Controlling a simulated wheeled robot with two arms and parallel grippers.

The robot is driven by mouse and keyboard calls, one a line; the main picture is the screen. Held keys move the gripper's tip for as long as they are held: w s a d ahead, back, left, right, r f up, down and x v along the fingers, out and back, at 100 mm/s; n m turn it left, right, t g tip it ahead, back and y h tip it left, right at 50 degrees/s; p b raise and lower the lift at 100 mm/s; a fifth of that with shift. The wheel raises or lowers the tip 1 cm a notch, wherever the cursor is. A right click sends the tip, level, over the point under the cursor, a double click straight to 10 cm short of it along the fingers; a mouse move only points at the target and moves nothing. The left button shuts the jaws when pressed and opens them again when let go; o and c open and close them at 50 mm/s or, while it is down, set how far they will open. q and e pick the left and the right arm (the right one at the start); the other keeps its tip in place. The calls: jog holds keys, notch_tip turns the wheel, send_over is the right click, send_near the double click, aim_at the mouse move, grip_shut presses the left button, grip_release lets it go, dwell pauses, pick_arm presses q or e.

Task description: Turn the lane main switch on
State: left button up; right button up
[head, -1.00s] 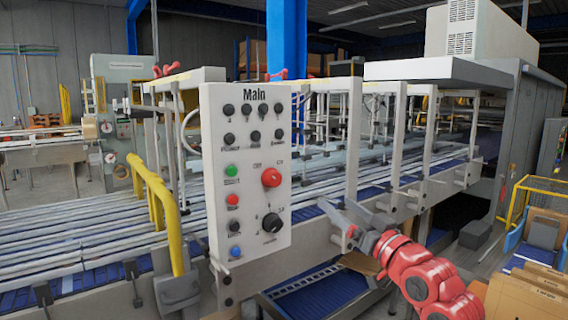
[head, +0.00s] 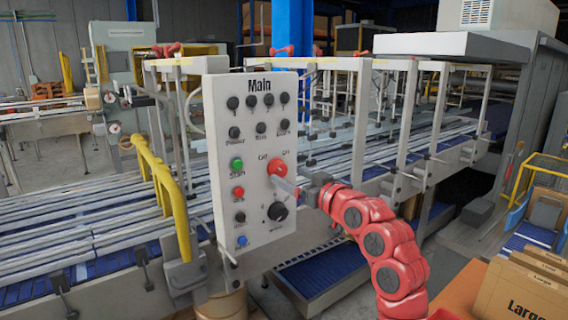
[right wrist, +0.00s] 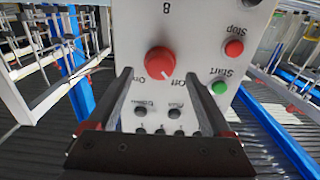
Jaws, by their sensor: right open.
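The white control panel (head: 252,215), headed "Main", stands upright in front of the conveyor lane. Its red rotary switch (head: 278,167) sits at the panel's right middle. In the right wrist view the switch (right wrist: 158,61) appears upside down, between labels "On" and "Off". A pale mark on the knob seems to point toward "Off". My right gripper (head: 287,185) is open at the panel's face, just below the switch in the head view. In the right wrist view its fingers (right wrist: 157,76) lie on either side of the knob, with visible gaps. My left gripper is not in view.
A black rotary knob (head: 278,211) sits just below the red switch. Green (head: 237,163) and red (head: 238,191) buttons are to its left. A yellow guard rail (head: 160,185) stands left of the panel. Cardboard boxes (head: 530,290) are at lower right.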

aim_at(282, 172)
jog(key=x, duration=0.2)
jog(key=shift+w+a+r+p, duration=0.1)
jog(key=shift+w+a+p, duration=0.1)
jog(key=shift+p, duration=0.15)
jog(key=shift+w+a+f, duration=0.2)
jog(key=shift+w+a, duration=0.15)
jog(key=shift+w, duration=0.15)
